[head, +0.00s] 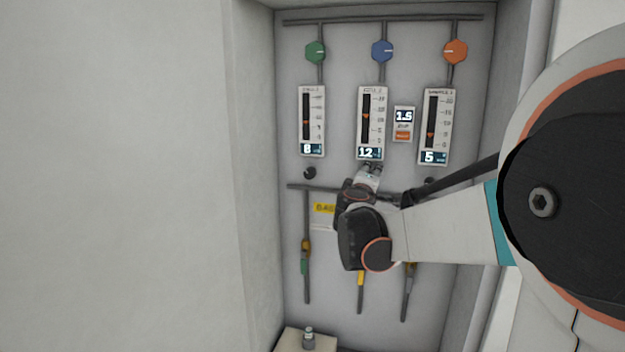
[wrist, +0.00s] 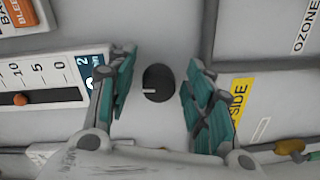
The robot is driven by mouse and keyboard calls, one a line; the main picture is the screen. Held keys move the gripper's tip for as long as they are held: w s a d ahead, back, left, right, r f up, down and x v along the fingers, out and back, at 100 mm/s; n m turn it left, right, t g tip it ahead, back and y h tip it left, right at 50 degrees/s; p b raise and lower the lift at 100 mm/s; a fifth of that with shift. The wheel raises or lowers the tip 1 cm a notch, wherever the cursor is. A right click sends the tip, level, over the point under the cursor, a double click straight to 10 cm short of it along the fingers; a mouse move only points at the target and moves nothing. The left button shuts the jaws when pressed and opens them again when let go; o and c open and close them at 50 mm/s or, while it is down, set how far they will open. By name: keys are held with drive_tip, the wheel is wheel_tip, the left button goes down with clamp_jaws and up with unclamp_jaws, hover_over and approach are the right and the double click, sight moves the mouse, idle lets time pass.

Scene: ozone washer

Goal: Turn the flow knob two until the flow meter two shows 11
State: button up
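Flow meter two (head: 371,124) is the middle meter on the back panel in the head view, and its digital display reads 12. It also shows at the left of the wrist view (wrist: 40,82). Flow knob two (wrist: 158,83) is a dark round knob with a pale mark pointing left in the wrist view.
The left meter (head: 312,122) reads 8 and the right meter (head: 436,127) reads 5. A left knob (head: 310,173), a small 1.5 display (head: 403,116) and several pipes are close by. A side wall (head: 255,180) bounds the recess at left.

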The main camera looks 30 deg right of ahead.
drive_tip(key=v, duration=0.8)
drive_tip(key=shift+s, duration=0.2)
drive_tip(key=shift+d, duration=0.1)
